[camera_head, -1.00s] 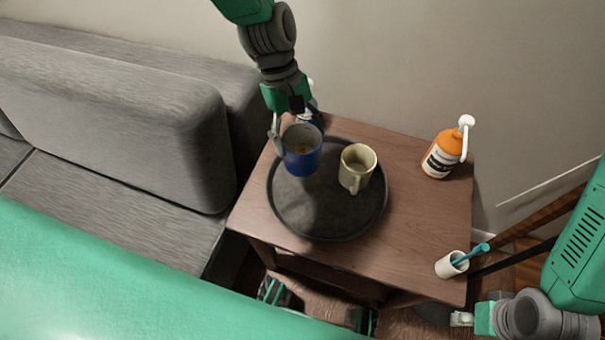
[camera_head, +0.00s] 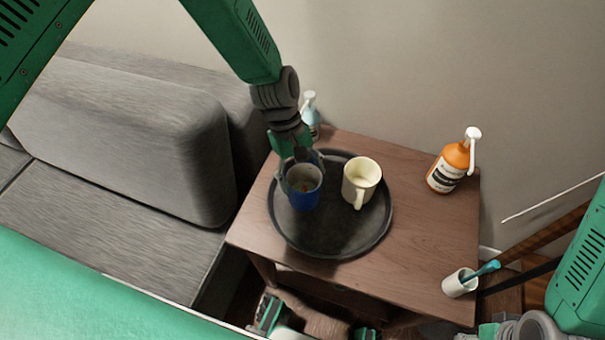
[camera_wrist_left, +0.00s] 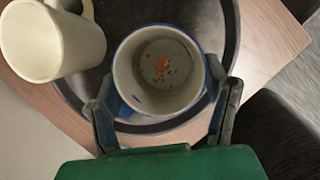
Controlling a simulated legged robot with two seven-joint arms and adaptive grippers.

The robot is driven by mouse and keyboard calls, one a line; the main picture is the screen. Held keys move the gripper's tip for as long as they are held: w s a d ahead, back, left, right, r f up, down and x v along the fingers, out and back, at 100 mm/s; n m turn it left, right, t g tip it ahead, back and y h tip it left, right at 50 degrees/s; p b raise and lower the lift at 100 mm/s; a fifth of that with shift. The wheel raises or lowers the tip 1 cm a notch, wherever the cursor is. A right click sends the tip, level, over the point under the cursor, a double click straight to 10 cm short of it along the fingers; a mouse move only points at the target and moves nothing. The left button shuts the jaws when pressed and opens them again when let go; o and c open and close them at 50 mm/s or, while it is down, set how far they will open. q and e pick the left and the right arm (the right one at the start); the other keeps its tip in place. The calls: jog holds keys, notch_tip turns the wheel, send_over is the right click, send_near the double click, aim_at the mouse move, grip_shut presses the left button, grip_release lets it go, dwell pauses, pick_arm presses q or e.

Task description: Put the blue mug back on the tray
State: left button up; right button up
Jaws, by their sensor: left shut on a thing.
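The blue mug (camera_head: 304,194) is upright over the left part of the round dark tray (camera_head: 345,243). I cannot tell whether its base touches the tray. My left gripper (camera_head: 302,170) is shut on the mug, with one finger on each side. In the left wrist view the mug (camera_wrist_left: 158,72) sits between the fingers, and orange-red specks show on its pale inside bottom. My right gripper is at the bottom edge of the head view, mostly cut off.
A cream mug (camera_head: 361,181) stands on the tray, right of the blue mug. On the wooden table (camera_head: 418,240) are an orange pump bottle (camera_head: 449,167), a white cup (camera_head: 459,283) with a teal item, and a pale blue pump bottle (camera_head: 310,118). A grey sofa (camera_head: 140,150) is at left.

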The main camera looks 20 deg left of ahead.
pick_arm(q)
jog(key=o, duration=1.6)
jog(key=shift+f, duration=0.1)
jog(key=p+v, duration=0.2)
jog(key=v, duration=1)
